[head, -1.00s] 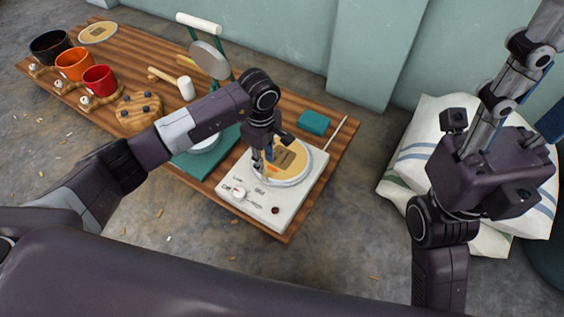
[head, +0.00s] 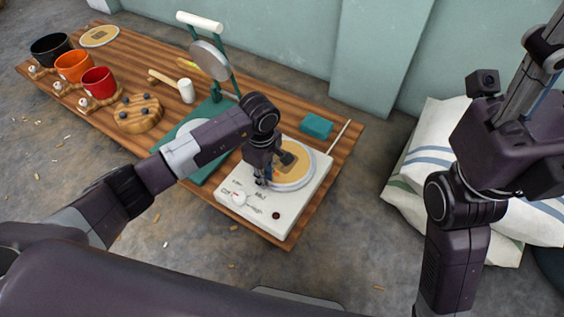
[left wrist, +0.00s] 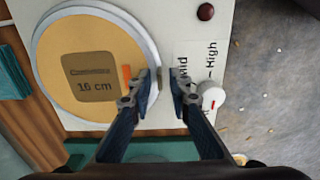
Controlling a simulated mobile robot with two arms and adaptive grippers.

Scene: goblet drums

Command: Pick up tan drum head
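The tan drum head (head: 300,158) is a flat round disc with a brown label. It lies on the round top of a white hot plate (head: 284,208). In the left wrist view the tan drum head (left wrist: 60,50) has "16 cm" on its label and a pale ring around it. My left gripper (head: 262,183) is above its near left edge. In the left wrist view the left gripper (left wrist: 164,78) is open and empty, its fingers either side of the ring's edge. Finger height above the plate is unclear. My right gripper is out of view.
Another tan disc (head: 99,36) lies at the table's far left, near black (head: 50,47), orange (head: 74,66) and red (head: 98,82) cups. A green press (head: 212,112) stands behind my left arm. A teal block (head: 316,126) lies behind the hot plate.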

